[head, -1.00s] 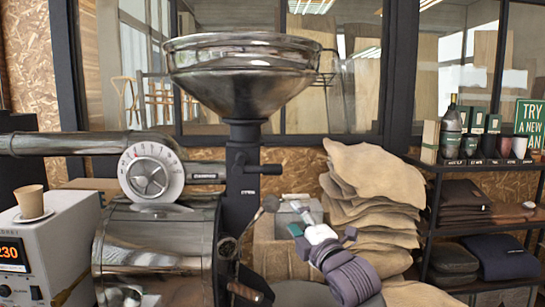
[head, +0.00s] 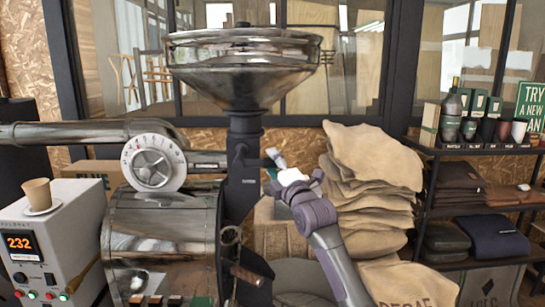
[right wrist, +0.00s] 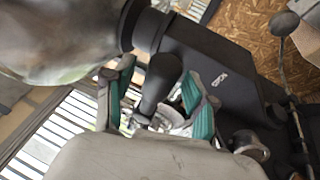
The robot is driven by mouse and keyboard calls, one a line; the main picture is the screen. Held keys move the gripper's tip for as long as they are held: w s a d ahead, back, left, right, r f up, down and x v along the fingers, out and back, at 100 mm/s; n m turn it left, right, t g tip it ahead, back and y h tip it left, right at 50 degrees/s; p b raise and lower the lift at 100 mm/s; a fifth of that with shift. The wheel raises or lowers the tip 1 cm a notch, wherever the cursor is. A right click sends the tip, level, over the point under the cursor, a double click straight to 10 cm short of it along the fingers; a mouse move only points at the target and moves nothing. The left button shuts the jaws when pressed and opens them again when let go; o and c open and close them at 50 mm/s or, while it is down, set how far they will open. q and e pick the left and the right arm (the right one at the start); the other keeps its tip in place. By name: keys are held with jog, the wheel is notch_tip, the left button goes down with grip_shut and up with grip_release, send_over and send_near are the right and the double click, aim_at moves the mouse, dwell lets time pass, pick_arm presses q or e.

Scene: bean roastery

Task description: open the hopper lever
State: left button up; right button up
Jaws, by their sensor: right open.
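The hopper lever is a black tapered handle (right wrist: 160,82) beside the black housing (right wrist: 215,70) under the steel hopper (head: 243,75). In the head view, the lever shows only in part near the housing (head: 243,190). My right gripper (head: 275,160) has come up to the lever from the right. In the right wrist view my right gripper (right wrist: 160,103) is open, its teal-padded fingers on both sides of the lever handle. Whether a pad touches the handle I cannot tell. My left gripper is not in view.
The steel roaster drum (head: 160,240) stands below the hopper. A dial (head: 153,164) sits on the pipe at left. A cup (head: 37,192) stands on the control box (head: 60,235). Stacked sacks (head: 370,180) lie right of my arm, and a shelf (head: 480,150) stands beyond.

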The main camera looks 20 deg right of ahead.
jog(key=shift+w+r, duration=0.1)
jog(key=shift+w, duration=0.3)
jog(key=shift+c, duration=0.2)
grip_shut()
